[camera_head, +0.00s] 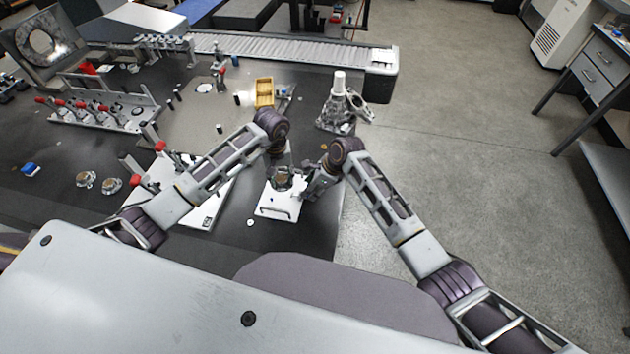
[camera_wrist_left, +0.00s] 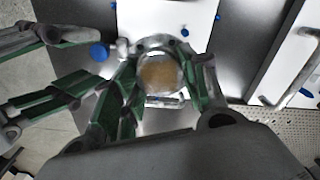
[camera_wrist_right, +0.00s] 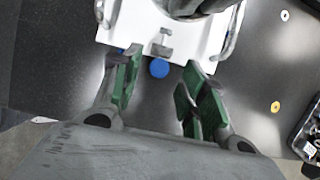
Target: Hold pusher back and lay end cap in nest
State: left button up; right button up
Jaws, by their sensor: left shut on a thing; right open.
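My left gripper (camera_head: 283,167) is shut on a round metal end cap (camera_wrist_left: 160,73) with a tan centre; its fingers (camera_wrist_left: 165,88) lie on both sides of the cap. The cap is over a white fixture plate (camera_head: 278,207) and hides the nest; I cannot tell whether it touches. In the right wrist view, a small metal T-shaped piece, apparently the pusher (camera_wrist_right: 162,46), stands at the white plate's edge by a blue knob (camera_wrist_right: 158,68). My right gripper (camera_wrist_right: 160,88) is open, its fingers either side of the knob and close to the pusher. It also shows in the head view (camera_head: 314,185).
Two similar round parts (camera_head: 98,182) lie on the dark table at left. Another white plate (camera_head: 205,207) with red-handled clamps lies left of the fixture. A yellow bin (camera_head: 264,92) and a metal housing (camera_head: 340,110) stand behind. Dark table in front of the fixture is mostly clear.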

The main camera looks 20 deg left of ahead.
jog(key=shift+x, duration=1.35)
jog(key=shift+d+f, duration=0.1)
jog(key=shift+d, duration=0.1)
jog(key=c, duration=0.8)
